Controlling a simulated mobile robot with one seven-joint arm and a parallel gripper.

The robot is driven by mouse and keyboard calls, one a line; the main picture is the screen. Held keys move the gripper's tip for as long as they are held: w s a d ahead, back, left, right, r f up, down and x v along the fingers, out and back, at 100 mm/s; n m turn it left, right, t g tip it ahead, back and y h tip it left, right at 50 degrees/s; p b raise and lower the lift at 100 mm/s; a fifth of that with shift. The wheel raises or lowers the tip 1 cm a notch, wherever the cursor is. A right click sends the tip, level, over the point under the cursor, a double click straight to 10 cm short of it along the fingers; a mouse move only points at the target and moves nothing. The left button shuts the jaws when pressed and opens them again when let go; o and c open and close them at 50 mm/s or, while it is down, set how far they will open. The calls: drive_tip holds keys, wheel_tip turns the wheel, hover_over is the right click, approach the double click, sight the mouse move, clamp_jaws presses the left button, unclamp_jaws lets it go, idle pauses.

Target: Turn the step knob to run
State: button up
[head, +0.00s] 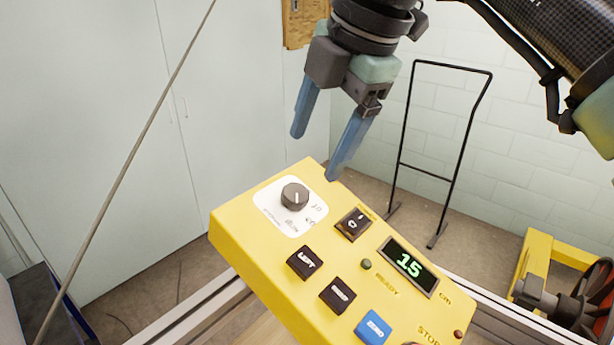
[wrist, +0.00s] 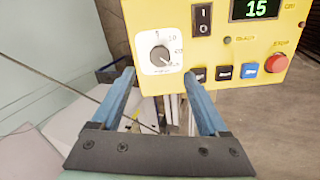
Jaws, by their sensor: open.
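The step knob (head: 294,196) is a dark round knob on a white dial plate (head: 272,211) at the upper left of a yellow control box (head: 232,229). A light pointer line shows on its face; the small labels around it are too blurred to tell which one it points to. My gripper (head: 316,157) is open, its two blue fingers apart and empty, above and behind the box's top edge in the head view. In the wrist view the knob (wrist: 160,55) lies just beyond and between the fingertips (wrist: 160,76), and nothing visibly touches it.
The box also carries a black rocker switch (head: 354,223), a green display (head: 409,265) reading 15, dark buttons (head: 306,262), a blue button (head: 373,327) and a red stop button (wrist: 276,63). A black metal stand (head: 406,150) is behind. Pale cabinets (head: 100,120) are at left.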

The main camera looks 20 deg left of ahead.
drive_tip(key=shift+v, duration=2.3)
